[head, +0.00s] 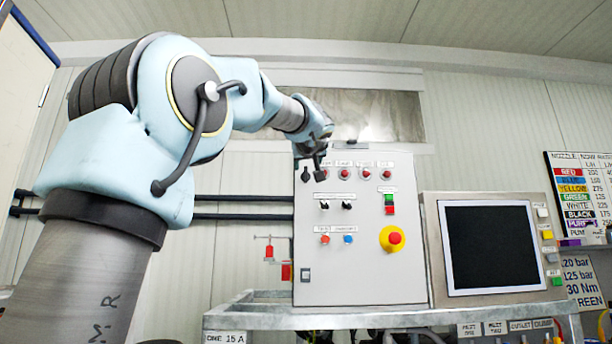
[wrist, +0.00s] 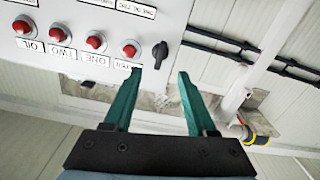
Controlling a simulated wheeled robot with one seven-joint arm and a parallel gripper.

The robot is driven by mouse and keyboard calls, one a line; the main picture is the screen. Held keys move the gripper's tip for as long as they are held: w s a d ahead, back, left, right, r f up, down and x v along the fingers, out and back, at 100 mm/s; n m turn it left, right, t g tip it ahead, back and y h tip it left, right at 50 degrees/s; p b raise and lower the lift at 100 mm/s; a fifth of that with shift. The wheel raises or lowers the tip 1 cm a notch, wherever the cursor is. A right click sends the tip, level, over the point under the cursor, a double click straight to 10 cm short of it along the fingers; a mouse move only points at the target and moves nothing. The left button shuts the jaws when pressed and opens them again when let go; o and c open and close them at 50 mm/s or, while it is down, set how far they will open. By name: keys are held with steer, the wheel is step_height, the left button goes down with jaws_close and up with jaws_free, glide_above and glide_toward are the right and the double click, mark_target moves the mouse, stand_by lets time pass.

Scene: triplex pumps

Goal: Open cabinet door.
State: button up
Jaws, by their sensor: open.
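The grey cabinet (head: 352,268) stands at the centre of the head view, its front door closed flush and carrying red lamps, switches and a yellow-and-red emergency stop. A small latch (head: 305,274) sits at the door's lower left. My gripper (head: 319,172) is at the cabinet's upper left, its fingers small and dark there. In the wrist view my gripper (wrist: 160,72) is open and empty, with two teal fingers apart. The cabinet face (wrist: 110,14) appears turned around in that view. A black knob (wrist: 160,52) shows just beyond the fingertips; contact cannot be told.
The cabinet stands on a metal frame (head: 270,311) beside a dark-screened panel (head: 490,245). Dark rails (head: 240,198) run along the wall at left; they also show in the wrist view (wrist: 240,44). A label board (head: 583,195) hangs at right.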

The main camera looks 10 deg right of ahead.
mark_target(306, 174)
steer(key=w+p, duration=0.1)
steer(key=w, duration=0.1)
steer(key=w+d+p, duration=0.1)
steer(key=w, duration=0.2)
steer(key=w+p, duration=0.1)
steer(key=w, duration=0.1)
steer(key=shift+w+d+r, duration=0.1)
steer(key=shift+w+d, duration=0.05)
steer(key=shift+w, duration=0.05)
steer(key=shift+w+d+p, duration=0.15)
steer(key=shift+w+p, duration=0.25)
steer(key=shift+w, duration=0.3)
steer(key=shift+c, duration=0.2)
jaws_close()
